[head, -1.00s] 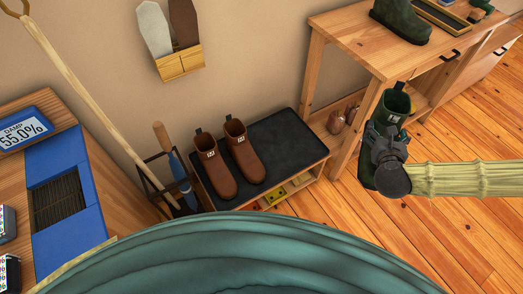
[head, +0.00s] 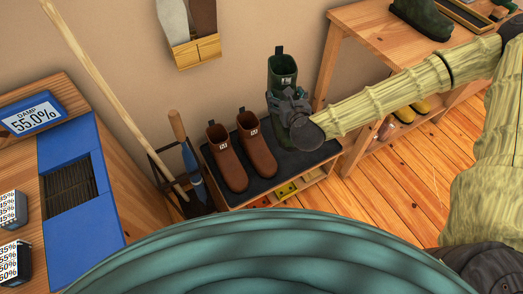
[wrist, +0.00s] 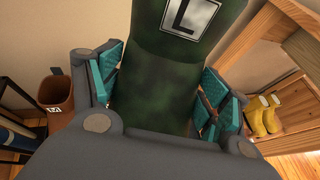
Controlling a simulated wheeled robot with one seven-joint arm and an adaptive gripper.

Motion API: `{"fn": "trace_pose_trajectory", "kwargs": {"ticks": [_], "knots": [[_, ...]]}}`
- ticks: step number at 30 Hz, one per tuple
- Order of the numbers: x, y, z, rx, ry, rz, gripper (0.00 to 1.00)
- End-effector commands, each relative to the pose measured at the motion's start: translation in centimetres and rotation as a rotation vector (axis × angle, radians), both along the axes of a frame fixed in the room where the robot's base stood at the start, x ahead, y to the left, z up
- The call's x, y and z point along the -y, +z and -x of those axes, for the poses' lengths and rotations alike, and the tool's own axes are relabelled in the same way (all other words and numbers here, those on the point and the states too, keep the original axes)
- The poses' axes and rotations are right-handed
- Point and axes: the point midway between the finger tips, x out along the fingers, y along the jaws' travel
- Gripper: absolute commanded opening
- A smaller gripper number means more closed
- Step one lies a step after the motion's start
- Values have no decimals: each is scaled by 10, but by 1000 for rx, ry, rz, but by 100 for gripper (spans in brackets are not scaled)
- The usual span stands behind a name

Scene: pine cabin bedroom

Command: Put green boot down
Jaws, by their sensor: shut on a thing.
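A dark green boot (head: 282,73) is upright in my gripper (head: 284,104), over the right part of a low bench with a dark mat (head: 262,182). In the wrist view the green boot (wrist: 165,65) fills the middle, with a white "L" label on its shaft, and my gripper's teal pads (wrist: 160,90) press on both sides. The boot's sole is partly hidden by my gripper and arm, so I cannot tell whether it touches the mat. A pair of brown boots (head: 228,160) stands on the mat just left of it.
A wooden table (head: 372,38) at the right bears another green boot (head: 422,18); yellow boots (head: 410,112) sit beneath it. A rack with tools (head: 182,170) stands left of the bench. A blue device (head: 75,150) is on the left cabinet.

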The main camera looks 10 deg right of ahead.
Motion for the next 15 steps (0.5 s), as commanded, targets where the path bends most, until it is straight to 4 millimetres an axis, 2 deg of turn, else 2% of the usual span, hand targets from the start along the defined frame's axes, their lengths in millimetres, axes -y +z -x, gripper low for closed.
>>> {"fn": "trace_pose_trajectory", "kwargs": {"ticks": [1, 3, 15], "knots": [[2, -14, -5, 5, 5, 1, 33], [2, -24, -11, 5, 17, 1, 33], [6, -75, -42, 7, 89, 1, 33]]}}
